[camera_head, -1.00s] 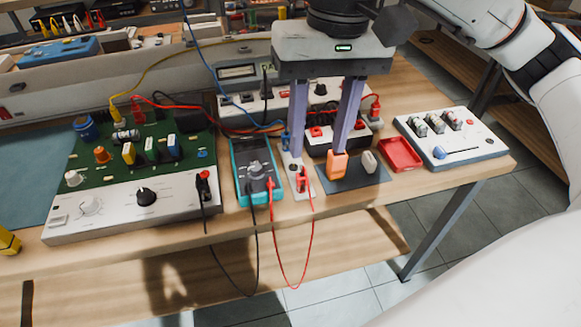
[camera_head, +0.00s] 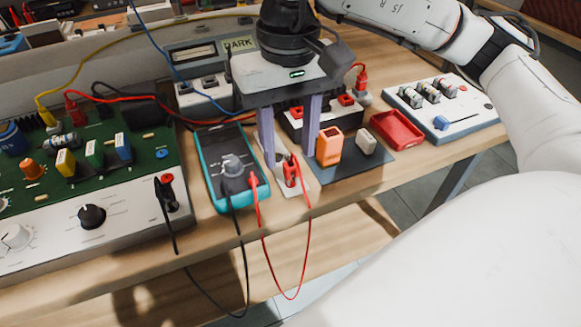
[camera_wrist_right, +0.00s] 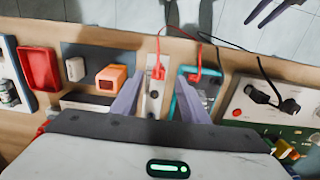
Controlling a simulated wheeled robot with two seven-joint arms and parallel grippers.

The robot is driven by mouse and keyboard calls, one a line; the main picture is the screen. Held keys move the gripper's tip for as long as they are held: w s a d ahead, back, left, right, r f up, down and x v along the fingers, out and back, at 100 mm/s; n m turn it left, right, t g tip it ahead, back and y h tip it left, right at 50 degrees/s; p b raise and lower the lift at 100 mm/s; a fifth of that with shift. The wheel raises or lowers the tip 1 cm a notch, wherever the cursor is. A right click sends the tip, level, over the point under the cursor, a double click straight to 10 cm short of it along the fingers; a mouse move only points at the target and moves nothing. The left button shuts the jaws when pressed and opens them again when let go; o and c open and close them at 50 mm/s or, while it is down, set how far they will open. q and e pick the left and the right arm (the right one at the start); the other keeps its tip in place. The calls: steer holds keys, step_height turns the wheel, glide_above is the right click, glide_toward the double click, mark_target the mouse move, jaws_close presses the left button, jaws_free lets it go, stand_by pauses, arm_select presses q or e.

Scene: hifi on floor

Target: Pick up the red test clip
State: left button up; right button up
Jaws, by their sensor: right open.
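The red test clip (camera_head: 291,172) stands on a narrow light strip (camera_head: 300,188) at the table's front, with a red lead hanging from it. My right gripper (camera_head: 288,160) points down with its two purple fingers apart, one on each side of the clip in the head view. In the right wrist view the clip (camera_wrist_right: 158,70) shows between the open fingertips (camera_wrist_right: 160,80). I cannot tell whether a finger touches it. My left gripper is not in the head view; dark prongs at the wrist view's top right edge may be its fingers.
A teal multimeter (camera_head: 213,150) with a red and a black plug lies just left. An orange block (camera_head: 329,147) and a pale block (camera_head: 366,141) are close on the right, then a red tray (camera_head: 397,130). A green circuit board (camera_head: 90,170) fills the left.

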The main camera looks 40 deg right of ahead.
step_height(320, 180, down, 4)
steer(key=shift+d+r, duration=0.1)
steer(key=shift+d, duration=0.05)
steer(key=shift+f, duration=0.55)
steer(key=c, duration=1)
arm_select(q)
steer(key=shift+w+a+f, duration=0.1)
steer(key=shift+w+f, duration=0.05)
arm_select(e)
step_height(320, 180, up, 10)
steer(key=shift+p, duration=0.55)
steer(key=r, duration=0.1)
arm_select(q)
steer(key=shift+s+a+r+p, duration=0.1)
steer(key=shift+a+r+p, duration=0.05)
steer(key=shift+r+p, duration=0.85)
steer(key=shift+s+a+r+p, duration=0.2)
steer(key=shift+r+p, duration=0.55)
steer(key=shift+p, duration=0.45)
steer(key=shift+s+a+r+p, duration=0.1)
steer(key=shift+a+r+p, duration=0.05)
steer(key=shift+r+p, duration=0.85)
arm_select(e)
step_height(320, 180, up, 6)
glide_above(291, 164)
